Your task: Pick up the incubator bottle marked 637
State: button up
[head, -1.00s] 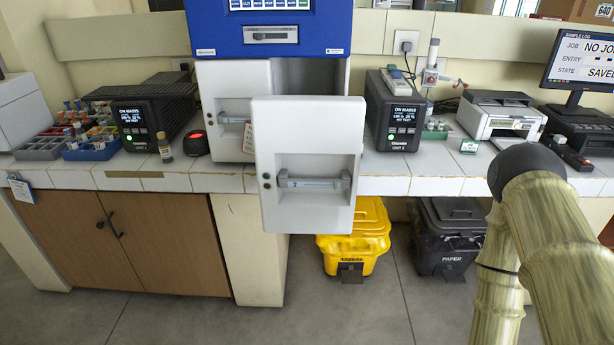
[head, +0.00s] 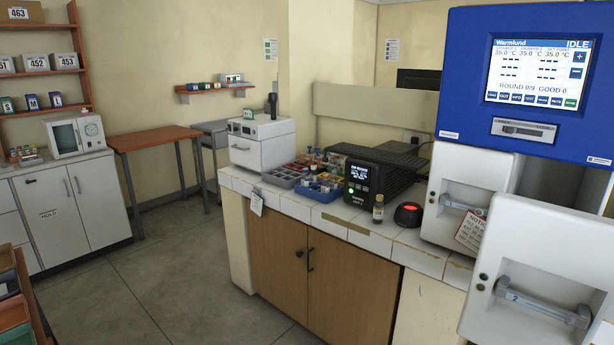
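The blue-topped incubator (head: 468,80) stands at the right, its screen (head: 537,73) reading IDLE. Its white drawer marked 2 (head: 530,275) stands out in front at the lower right, cut by the frame edge. The other drawer front (head: 462,190) is behind it to the left. The insides of both are hidden. A small amber bottle with a light label (head: 378,208) stands upright on the counter; its marking is too small to read. I see no number 637. My gripper is not in view.
The tiled counter (head: 350,228) holds a black power unit (head: 365,185), a black puck with a red light (head: 408,214), and grey and blue trays (head: 318,190) of small items. A white cabinet (head: 75,200) and brown table (head: 155,140) stand left. Grey floor (head: 170,270) is open.

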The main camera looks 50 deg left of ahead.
aim_at(325, 187)
jog(key=u, duration=0.45)
jog(key=k, duration=0.55)
jog(key=u, duration=1.1)
jog(key=i, duration=2.75)
jog(key=z, duration=0.3)
